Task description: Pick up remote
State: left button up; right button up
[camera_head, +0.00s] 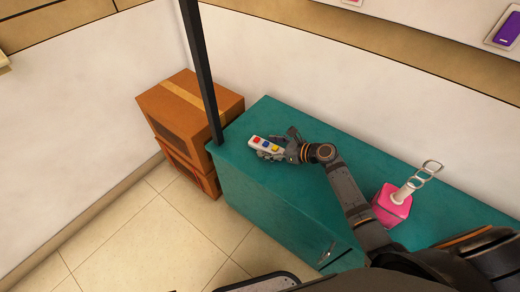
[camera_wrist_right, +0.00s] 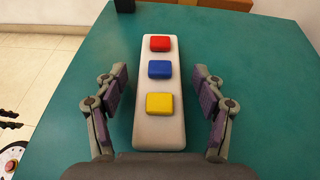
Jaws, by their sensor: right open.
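The remote (camera_head: 266,145) is a white bar with red, blue and yellow buttons. It lies near the left end of the teal cabinet top (camera_head: 290,113). In the right wrist view the remote (camera_wrist_right: 158,115) stretches lengthwise between the fingers. My right gripper (camera_head: 278,148) reaches it from the right in the head view. In the wrist view the right gripper (camera_wrist_right: 160,92) is open, with one finger on each side of the remote and a gap on both sides.
A pink object (camera_head: 391,206) with a pale stem and metal rings stands on the cabinet beside my right arm. A dark post (camera_head: 201,70) rises at the cabinet's left corner. Stacked brown boxes (camera_head: 190,110) stand left of it. The wall runs behind; tiled floor is clear in front.

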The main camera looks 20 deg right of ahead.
pick_arm(q)
jog(key=shift+r, duration=0.1)
pick_arm(e)
jog(key=shift+r, duration=0.1)
jog(key=c, duration=1.4)
jog(key=shift+o, duration=0.2)
jog(key=shift+r+p, duration=0.3)
jog(key=shift+r, duration=0.15)
pick_arm(q)
jog(key=s+p, duration=0.6)
jog(key=s, duration=0.4)
pick_arm(e)
notch_tip(320, 180, up, 17)
notch_tip(320, 180, up, 10)
jog(key=p, duration=0.2)
send_over(269, 147)
pick_arm(q)
notch_tip(269, 147, up, 13)
jog(key=p, duration=1.1)
jog(key=shift+s+a, duration=0.2)
jog(key=shift+s, duration=0.05)
pick_arm(e)
notch_tip(269, 147, up, 11)
